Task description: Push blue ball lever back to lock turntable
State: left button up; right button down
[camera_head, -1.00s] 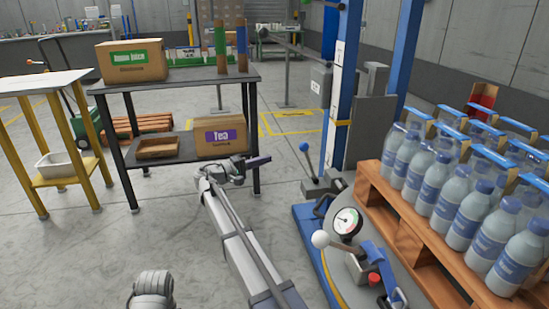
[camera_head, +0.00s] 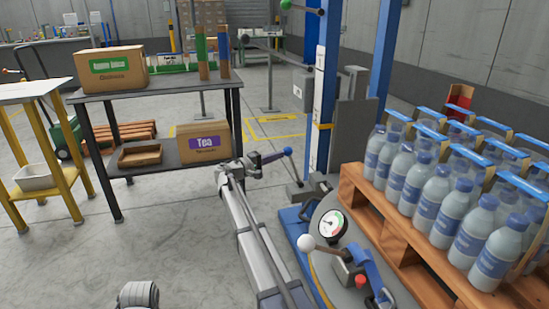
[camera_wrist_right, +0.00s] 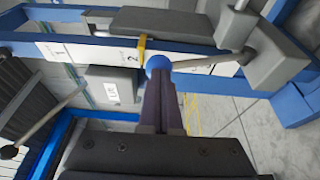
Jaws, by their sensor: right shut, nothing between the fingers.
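The blue ball (camera_head: 287,151) tops a thin lever rising from a dark base (camera_head: 299,191) at the left edge of the turntable (camera_head: 321,204). My right gripper (camera_head: 281,154) is shut and empty, its fingertips at the ball's left side. In the right wrist view the blue ball (camera_wrist_right: 158,65) sits at the tips of the shut fingers (camera_wrist_right: 160,82), seemingly touching; I cannot be sure of contact. The lever's rod runs right from the ball to a grey block. My left gripper is not in view.
A second lever with a white ball (camera_head: 305,242), a gauge (camera_head: 332,224) and a red knob (camera_head: 360,281) stand near. A wooden pallet (camera_head: 352,187) of water bottles is at right. A blue post (camera_head: 328,80) rises behind. A dark shelf (camera_head: 160,87) with boxes stands left.

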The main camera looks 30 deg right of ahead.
aim_at(289, 152)
jog(key=d+r+y+p, duration=0.1)
jog(key=d+p, duration=0.1)
jog(key=p, duration=0.2)
jog(key=s+d+r+m+y+p, duration=0.1)
jog(key=d+r+p, duration=0.1)
jog(key=p, duration=0.2)
jog(key=shift+d+r+y+p, duration=0.2)
jog(key=shift+y+p, duration=0.1)
jog(key=shift+y, duration=0.1)
jog(key=s+d+m+y+p, duration=0.1)
jog(key=s+d+y+p, duration=0.1)
jog(key=d+y+p, duration=0.2)
jog(key=d+p, duration=0.2)
jog(key=d, duration=0.2)
jog(key=shift+d+f, duration=0.15)
jog(key=shift+d, duration=0.15)
jog(key=shift+s+d, duration=0.15)
